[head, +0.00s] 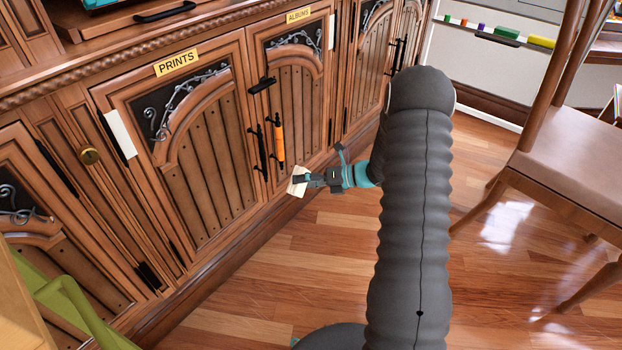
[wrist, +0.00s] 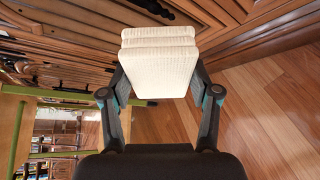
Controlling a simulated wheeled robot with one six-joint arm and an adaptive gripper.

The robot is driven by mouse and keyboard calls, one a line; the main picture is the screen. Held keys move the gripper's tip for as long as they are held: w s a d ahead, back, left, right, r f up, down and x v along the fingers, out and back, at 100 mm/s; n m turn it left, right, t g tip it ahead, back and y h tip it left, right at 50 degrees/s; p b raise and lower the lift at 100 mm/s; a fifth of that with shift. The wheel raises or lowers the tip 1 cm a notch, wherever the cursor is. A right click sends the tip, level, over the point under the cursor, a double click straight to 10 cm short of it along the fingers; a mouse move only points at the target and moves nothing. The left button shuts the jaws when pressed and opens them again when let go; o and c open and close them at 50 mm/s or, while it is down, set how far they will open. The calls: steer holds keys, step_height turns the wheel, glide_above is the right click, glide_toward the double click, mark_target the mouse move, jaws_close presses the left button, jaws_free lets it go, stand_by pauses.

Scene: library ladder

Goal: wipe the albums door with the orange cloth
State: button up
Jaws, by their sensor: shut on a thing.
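The albums door (head: 300,95) is a shut wooden cabinet door under a yellow ALBUMS label (head: 298,15), at top centre in the head view. An orange thing (head: 279,143), perhaps the orange cloth, is on its black handle. My gripper (head: 306,180) is below and in front of the doors, near the cabinet's foot. It is shut on a cream folded cloth (head: 297,186), not an orange one. In the wrist view the cream cloth (wrist: 158,62) shows as a layered stack between both fingers (wrist: 158,85).
The prints door (head: 195,150) is shut, left of the albums door. A wooden chair (head: 560,150) stands at right. A green-framed thing (head: 70,300) is at lower left. A whiteboard ledge (head: 500,38) with markers is at the back. Wooden floor (head: 270,290) is clear before the cabinet.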

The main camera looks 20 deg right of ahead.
steer(key=w+m+t+b, duration=0.1)
steer(key=w+m+t, duration=0.1)
steer(key=w, duration=0.5)
steer(key=shift+a+f+t+h, duration=0.15)
steer(key=shift+a+t+h, duration=0.15)
steer(key=shift+a+t, duration=0.15)
steer(key=shift+w+a, duration=0.55)
steer(key=shift+w, duration=0.35)
stand_by(1.0)
step_height(320, 180, up, 6)
steer(key=p, duration=0.4)
steer(key=shift+r+p, duration=0.25)
steer(key=shift+p, duration=0.1)
stand_by(0.3)
steer(key=shift+r+p, duration=1.2)
steer(key=shift+r, duration=0.4)
steer(key=shift+r, duration=0.1)
